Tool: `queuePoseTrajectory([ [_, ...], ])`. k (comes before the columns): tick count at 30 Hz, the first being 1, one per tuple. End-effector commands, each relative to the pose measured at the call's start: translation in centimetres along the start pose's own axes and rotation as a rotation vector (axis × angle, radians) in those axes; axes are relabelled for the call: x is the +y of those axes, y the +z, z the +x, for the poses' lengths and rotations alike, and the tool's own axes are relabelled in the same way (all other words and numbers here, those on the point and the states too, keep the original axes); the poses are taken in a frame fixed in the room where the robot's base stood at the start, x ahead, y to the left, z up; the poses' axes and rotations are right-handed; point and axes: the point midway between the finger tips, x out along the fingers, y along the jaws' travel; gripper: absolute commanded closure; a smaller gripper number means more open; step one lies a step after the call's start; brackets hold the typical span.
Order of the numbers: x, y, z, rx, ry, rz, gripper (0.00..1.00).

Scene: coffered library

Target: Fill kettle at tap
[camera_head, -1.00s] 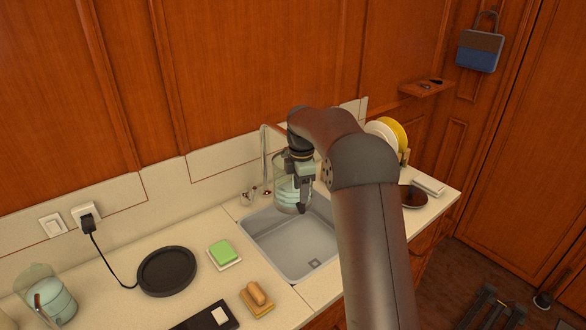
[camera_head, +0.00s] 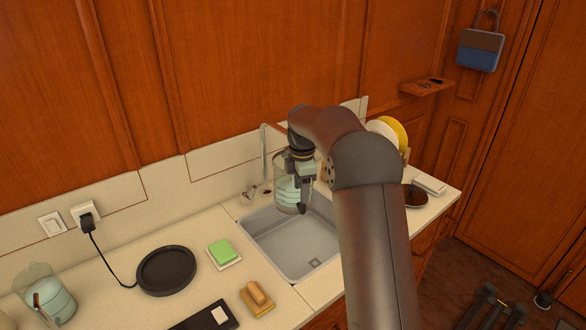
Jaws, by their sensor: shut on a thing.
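The kettle (camera_head: 284,194) is a clear glass vessel with a pale blue-green tint in its lower part; I cannot tell whether that is water. My gripper (camera_head: 303,196) is shut on its right side and holds it upright above the back of the grey sink (camera_head: 280,240). The tap (camera_head: 264,155) is a thin tall spout behind the kettle, with its base and a small lever (camera_head: 249,192) at the sink's back left. The spout's end and any stream are hidden behind the kettle and my wrist. The black round kettle base (camera_head: 166,271) lies on the counter at left.
A green sponge (camera_head: 223,251), a brush on a yellow cloth (camera_head: 257,297) and a black tray (camera_head: 207,318) lie left of the sink. A glass jar (camera_head: 52,299) stands at far left. Plates (camera_head: 389,133) stand in a rack behind my arm. The sink basin below is empty.

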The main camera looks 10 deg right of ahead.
Motion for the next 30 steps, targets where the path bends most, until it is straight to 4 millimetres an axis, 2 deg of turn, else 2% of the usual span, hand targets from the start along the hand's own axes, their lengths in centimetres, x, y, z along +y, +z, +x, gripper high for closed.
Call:
queuePoseTrajectory([
  [4,-2.6,0.0,0.5,-0.002,0.006,0.001,1.0],
  [15,-9.5,0.0,0.2,-0.001,0.005,0.001,1.0],
  [19,-10.4,0.0,0.1,-0.001,0.003,0.001,1.0],
  [30,-10.4,0.0,0.0,-0.001,0.003,0.0,1.0],
])
